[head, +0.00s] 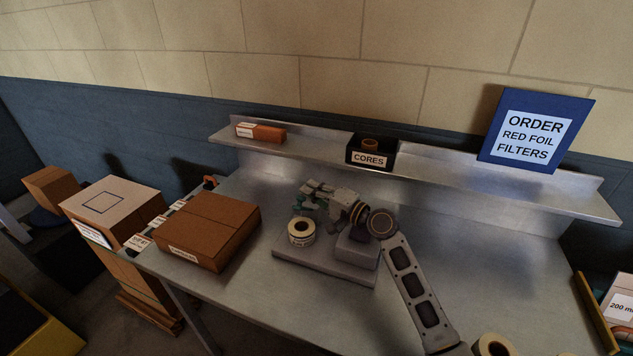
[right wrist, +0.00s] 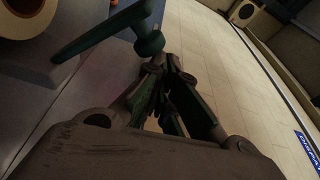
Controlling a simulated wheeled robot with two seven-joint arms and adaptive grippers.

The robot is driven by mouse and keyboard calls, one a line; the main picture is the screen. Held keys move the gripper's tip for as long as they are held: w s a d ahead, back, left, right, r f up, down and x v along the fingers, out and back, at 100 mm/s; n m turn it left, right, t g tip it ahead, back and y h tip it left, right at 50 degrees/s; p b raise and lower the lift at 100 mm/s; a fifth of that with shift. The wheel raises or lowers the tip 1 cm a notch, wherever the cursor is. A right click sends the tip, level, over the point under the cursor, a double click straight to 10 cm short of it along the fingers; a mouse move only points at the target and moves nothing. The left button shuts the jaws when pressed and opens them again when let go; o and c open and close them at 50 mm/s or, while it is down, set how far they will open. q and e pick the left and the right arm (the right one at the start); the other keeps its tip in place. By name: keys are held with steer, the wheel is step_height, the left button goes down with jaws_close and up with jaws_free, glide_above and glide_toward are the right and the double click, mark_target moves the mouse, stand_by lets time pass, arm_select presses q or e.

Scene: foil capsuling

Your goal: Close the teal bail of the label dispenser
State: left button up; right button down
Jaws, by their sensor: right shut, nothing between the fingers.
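The label dispenser has a grey base (head: 322,267) on the metal bench, with a white label roll (head: 301,232) at its left and a grey block (head: 356,249) at its right. The roll's edge also shows in the right wrist view (right wrist: 42,22). The teal bail (right wrist: 102,30) slants across the upper left of that view and ends in a rounded knob (right wrist: 149,42). My right gripper (head: 308,194) is above the roll, shut and empty. In the right wrist view its fingertips (right wrist: 160,66) are close to the knob; I cannot tell whether they touch. My left gripper is not in view.
A brown carton (head: 207,228) lies left of the dispenser. A shelf (head: 450,178) behind holds a black CORES bin (head: 371,152), an orange box (head: 261,132) and a blue sign (head: 536,128). Another roll (head: 493,346) is at the front right. The bench right of my arm is mostly clear.

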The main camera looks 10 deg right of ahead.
mark_target(302, 209)
steer(key=s+f, duration=0.1)
steer(key=s+a+f, duration=0.1)
steer(key=s+a+f+b, duration=0.1)
steer(key=shift+s+a, duration=0.25)
steer(key=shift+s, duration=0.1)
steer(key=shift+s+a+f, duration=0.15)
steer(key=shift+s+f, duration=0.1)
steer(key=shift+f, duration=0.05)
steer(key=shift+v, duration=1.2)
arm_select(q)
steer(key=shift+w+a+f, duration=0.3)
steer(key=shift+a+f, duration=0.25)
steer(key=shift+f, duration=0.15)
arm_select(e)
steer(key=v, duration=0.9)
steer(key=shift+s, duration=0.3)
steer(key=shift+f, duration=0.1)
